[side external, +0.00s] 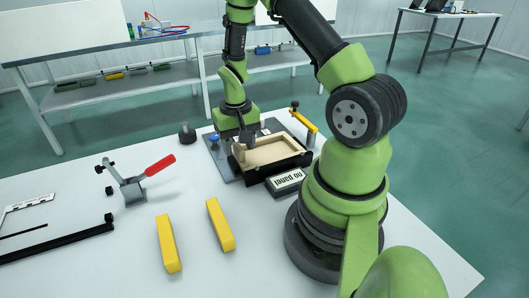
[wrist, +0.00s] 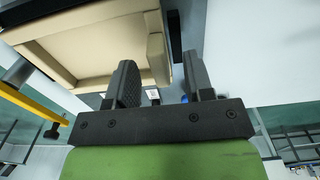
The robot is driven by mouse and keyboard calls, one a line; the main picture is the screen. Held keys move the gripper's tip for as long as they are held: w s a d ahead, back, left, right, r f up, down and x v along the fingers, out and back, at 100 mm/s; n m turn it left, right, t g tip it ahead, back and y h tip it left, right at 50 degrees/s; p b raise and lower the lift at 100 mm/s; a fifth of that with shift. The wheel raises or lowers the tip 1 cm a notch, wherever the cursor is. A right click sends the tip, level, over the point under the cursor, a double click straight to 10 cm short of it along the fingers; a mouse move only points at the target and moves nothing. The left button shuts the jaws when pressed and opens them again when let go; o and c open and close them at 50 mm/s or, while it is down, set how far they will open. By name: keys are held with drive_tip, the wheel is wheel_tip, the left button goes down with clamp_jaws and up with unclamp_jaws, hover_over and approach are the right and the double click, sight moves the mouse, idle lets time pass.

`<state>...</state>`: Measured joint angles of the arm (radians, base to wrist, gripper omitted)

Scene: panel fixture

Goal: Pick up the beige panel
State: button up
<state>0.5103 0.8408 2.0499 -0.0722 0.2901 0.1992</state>
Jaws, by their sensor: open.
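The beige panel (side external: 270,152) is a shallow tray shape with raised edges. It sits in the dark fixture (side external: 262,174) near the back right of the white table. In the wrist view the beige panel (wrist: 95,45) fills the upper left, with its raised edge close to the fingers. My gripper (side external: 246,145) is at the panel's left edge. In the wrist view my gripper (wrist: 160,85) is open, one dark finger over the panel side and the other beyond its edge, with nothing seen clamped. Whether a finger touches the panel I cannot tell.
A "no panel" sign block (side external: 286,181) stands before the fixture. A yellow-handled clamp (side external: 304,121) is behind right. A red-handled toggle clamp (side external: 140,180) and two yellow bars (side external: 168,243) (side external: 220,225) lie on the left and front of the white table (side external: 110,265).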

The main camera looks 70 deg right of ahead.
wheel_tip(320, 180, down, 2)
drive_tip(key=shift+f, duration=0.15)
clamp_jaws()
idle(0.3)
